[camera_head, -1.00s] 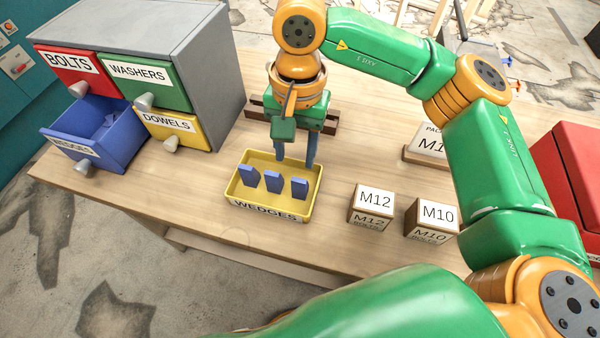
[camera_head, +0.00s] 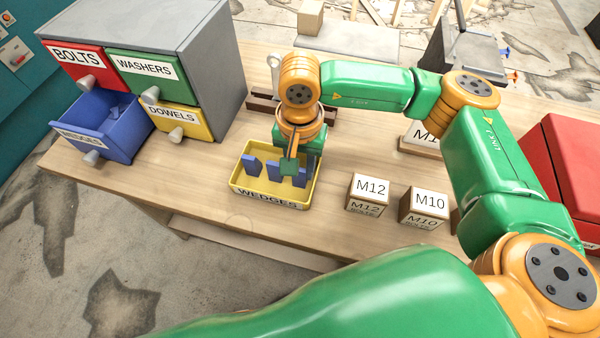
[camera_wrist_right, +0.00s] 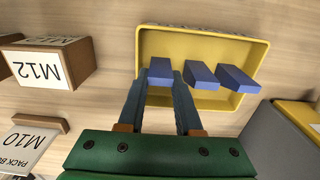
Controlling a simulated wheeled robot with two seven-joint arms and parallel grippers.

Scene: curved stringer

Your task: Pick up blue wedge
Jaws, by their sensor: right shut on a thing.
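Three blue wedges stand in a row in the yellow tray labelled WEDGES (camera_head: 236,187) on the wooden table. The left wedge (camera_head: 250,164) and the middle wedge (camera_head: 272,169) stand free. My right gripper (camera_head: 298,178) reaches down into the tray and is shut on the right-hand wedge, which it partly hides in the head view. In the right wrist view the held wedge (camera_wrist_right: 160,70) sits between the fingertips of my right gripper (camera_wrist_right: 163,80), with the other two wedges to its right. The held wedge appears still in the tray. My left gripper is not in view.
A grey cabinet (camera_head: 215,70) stands at the left, its blue drawer (camera_head: 120,140) pulled open. Blocks labelled M12 (camera_head: 367,190) and M10 (camera_head: 424,205) stand right of the tray. A red box (camera_head: 565,165) is at the far right. The table front is clear.

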